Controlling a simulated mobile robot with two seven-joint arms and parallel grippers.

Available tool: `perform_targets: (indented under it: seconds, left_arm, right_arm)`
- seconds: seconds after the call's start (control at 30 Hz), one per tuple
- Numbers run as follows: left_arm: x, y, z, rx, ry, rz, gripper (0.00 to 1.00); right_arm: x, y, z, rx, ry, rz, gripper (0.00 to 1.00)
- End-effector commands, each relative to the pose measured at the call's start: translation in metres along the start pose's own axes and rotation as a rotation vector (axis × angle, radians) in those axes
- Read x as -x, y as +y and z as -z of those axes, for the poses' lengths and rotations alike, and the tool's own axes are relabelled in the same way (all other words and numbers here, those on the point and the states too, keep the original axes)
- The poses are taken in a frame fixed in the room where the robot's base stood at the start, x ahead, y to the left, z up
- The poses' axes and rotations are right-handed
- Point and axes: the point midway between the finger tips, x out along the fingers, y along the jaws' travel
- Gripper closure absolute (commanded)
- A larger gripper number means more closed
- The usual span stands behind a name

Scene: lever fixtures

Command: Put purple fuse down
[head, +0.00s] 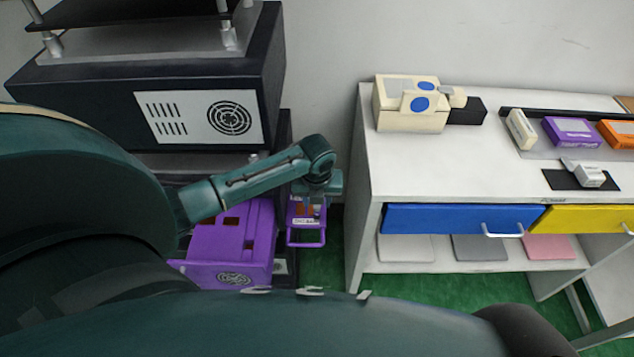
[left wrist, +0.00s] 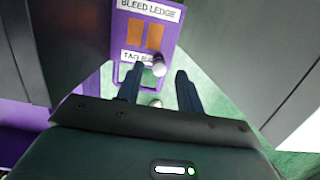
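My left gripper (left wrist: 160,70) is open, with its fingers apart. In the head view it (head: 316,190) hangs over a small purple panel (head: 306,236) beside the dark cabinet. In the left wrist view the panel (left wrist: 171,34) carries the labels "BLEED LEDGE" and "TAG BAR", two orange patches and a loop at its lower end. Small pale rounded pieces (left wrist: 158,67) show between the fingers, without visible finger contact. I cannot tell whether any of these is the purple fuse. A purple block (head: 572,132) lies in the rack on the white table. My right gripper is not in view.
A larger purple box (head: 230,250) stands left of the panel, in front of the dark cabinet (head: 270,85). The white table (head: 430,170) stands to the right, with a cream device (head: 405,112), a blue drawer (head: 460,218) and a yellow drawer (head: 590,219). Green floor (head: 335,270) shows between.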

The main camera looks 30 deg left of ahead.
Motion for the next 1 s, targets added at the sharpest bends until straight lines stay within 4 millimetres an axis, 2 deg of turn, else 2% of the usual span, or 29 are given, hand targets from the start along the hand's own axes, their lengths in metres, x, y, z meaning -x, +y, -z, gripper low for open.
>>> perform_targets:
  seconds: [0.03, 0.1, 0.3, 0.47, 0.57, 0.67, 0.77, 0.9, 1.0]
  left_arm:
    - [0.014, 0.000, -0.002, -0.002, -0.005, 0.001, 0.63]
    - [0.030, 0.000, -0.001, -0.002, -0.004, 0.001, 0.63]
    - [0.067, 0.000, -0.001, -0.001, -0.003, 0.001, 0.63]
    - [0.083, 0.000, 0.000, 0.001, 0.000, 0.001, 0.63]
    - [0.080, -0.005, 0.008, 0.042, 0.000, 0.024, 0.63]
    - [0.064, -0.020, 0.033, 0.188, 0.003, 0.104, 0.63]
    - [0.045, -0.042, 0.072, 0.459, 0.027, 0.246, 0.63]
    - [0.035, -0.065, 0.127, 0.954, 0.126, 0.468, 0.63]
    - [0.038, -0.069, 0.158, 1.319, 0.233, 0.609, 0.63]
  right_arm:
    - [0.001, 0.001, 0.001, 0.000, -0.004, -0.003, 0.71]
    - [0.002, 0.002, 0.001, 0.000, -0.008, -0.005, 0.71]
    - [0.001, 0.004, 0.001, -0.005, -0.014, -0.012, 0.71]
    - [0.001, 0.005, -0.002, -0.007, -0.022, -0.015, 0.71]
    - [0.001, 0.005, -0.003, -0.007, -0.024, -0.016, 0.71]
    - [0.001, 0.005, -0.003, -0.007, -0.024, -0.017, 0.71]
    - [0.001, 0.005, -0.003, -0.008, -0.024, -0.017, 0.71]
    - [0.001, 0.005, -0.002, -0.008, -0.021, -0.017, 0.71]
    - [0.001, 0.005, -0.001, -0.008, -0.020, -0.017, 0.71]
